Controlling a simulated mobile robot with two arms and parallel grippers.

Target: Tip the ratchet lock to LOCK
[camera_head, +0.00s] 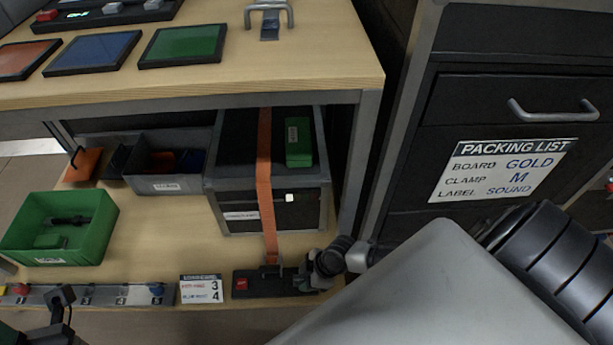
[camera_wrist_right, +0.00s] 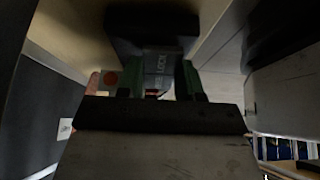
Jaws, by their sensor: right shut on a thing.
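The ratchet lock (camera_head: 270,280) is a dark block with a red patch on its left, at the front edge of the lower shelf. An orange strap (camera_head: 265,190) runs down to it over a dark case (camera_head: 230,185). My right gripper (camera_head: 318,278) is at the right end of the block, shut on its dark handle. In the right wrist view, my right gripper (camera_wrist_right: 160,88) has its fingers either side of a dark part marked LOCK (camera_wrist_right: 160,63). The handle's exact tilt is hard to tell in the dark view.
A green bin (camera_head: 105,215) and a grey bin (camera_head: 165,185) stand left on the shelf. A small card (camera_head: 201,289) is beside the ratchet. A drawer cabinet (camera_head: 465,100) is at right. The worktop (camera_head: 300,60) overhangs the shelf.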

